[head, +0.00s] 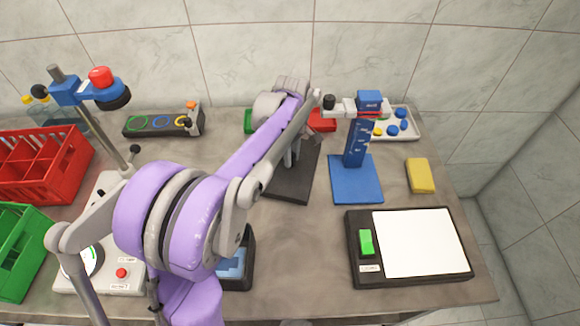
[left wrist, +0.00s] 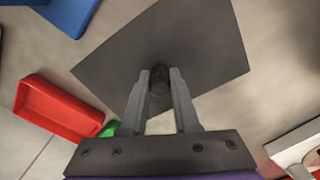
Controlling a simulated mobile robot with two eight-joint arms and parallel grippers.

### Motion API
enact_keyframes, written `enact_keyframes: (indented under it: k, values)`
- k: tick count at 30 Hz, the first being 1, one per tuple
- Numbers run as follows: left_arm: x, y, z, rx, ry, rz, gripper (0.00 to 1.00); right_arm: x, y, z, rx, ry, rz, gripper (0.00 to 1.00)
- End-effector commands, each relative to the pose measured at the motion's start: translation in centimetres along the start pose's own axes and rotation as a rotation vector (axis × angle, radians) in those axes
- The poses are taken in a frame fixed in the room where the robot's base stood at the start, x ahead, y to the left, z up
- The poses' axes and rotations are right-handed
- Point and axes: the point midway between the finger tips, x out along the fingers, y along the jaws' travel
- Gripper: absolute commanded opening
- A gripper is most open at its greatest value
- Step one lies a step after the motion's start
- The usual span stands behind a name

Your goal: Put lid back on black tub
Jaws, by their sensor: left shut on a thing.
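A flat dark grey square plate (head: 290,190), likely the lid, lies below my left gripper (head: 294,155). In the left wrist view the plate (left wrist: 205,50) has a small dark knob-like cylinder (left wrist: 159,80) near its middle. My left gripper (left wrist: 160,74) is shut on this cylinder, with one fingertip on each side. I cannot tell whether the plate rests on the table or is raised slightly. A black tub-like box (head: 238,286) with something blue in it stands at the lower middle, partly hidden behind my left arm. My right gripper is not in view.
A blue stand (head: 355,185) is right of the plate. A red tray (head: 322,122) lies behind it. A black pad with a white panel (head: 420,245), a yellow block (head: 420,175) and a cap tray (head: 408,130) are at right. Red (head: 30,165) and green crates (head: 20,250) stand left.

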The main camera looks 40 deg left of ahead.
Motion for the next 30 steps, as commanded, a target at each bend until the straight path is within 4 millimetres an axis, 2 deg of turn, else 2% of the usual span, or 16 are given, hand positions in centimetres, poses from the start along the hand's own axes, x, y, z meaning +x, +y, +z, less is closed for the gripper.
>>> enact_keyframes:
  k: [8, 30]
  values:
    - [-0.5, 0.0, 0.0, 0.0, 0.0, 0.0, 0.0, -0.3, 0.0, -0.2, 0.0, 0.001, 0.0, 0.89]
    - [-4.9, 0.0, 0.0, 0.0, 0.0, 0.0, 0.0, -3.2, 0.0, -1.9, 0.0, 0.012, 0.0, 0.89]
